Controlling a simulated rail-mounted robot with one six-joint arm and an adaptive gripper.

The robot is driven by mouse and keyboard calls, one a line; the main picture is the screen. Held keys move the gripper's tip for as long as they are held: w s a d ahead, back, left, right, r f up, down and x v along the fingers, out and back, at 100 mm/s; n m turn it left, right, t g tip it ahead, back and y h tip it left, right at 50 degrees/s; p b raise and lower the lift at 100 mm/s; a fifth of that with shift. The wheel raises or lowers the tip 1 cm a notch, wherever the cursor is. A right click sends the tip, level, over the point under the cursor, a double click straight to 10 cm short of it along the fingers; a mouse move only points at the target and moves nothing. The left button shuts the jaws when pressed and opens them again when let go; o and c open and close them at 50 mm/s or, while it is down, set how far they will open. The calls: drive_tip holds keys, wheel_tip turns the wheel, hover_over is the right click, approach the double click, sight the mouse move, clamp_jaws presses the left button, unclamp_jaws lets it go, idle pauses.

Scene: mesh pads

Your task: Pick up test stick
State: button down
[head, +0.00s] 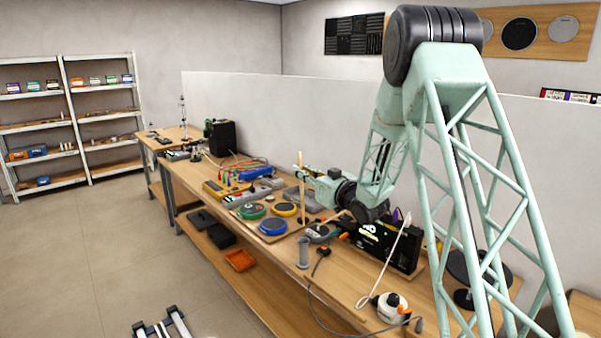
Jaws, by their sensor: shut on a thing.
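The test stick (302,205) is a thin, light wooden stick. It stands about upright above the bench, close to the round pads. My gripper (302,172) reaches in from the right, with its fingers at the upper part of the stick. It is shut on the stick. The stick's lower end is near the pads, and I cannot tell whether it touches anything. The round pads are green (251,211), yellow (284,209) and blue (273,226), lying on the bench just left of the stick.
Blue and yellow equipment (240,175) stands farther back. A pale partition (250,110) runs behind the bench. An orange tray (240,260) lies on the lower shelf.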

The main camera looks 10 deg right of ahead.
drive_tip(key=shift+r+p, duration=2.05)
drive_tip(key=shift+r, duration=5)
drive_tip(key=shift+f, duration=0.1)
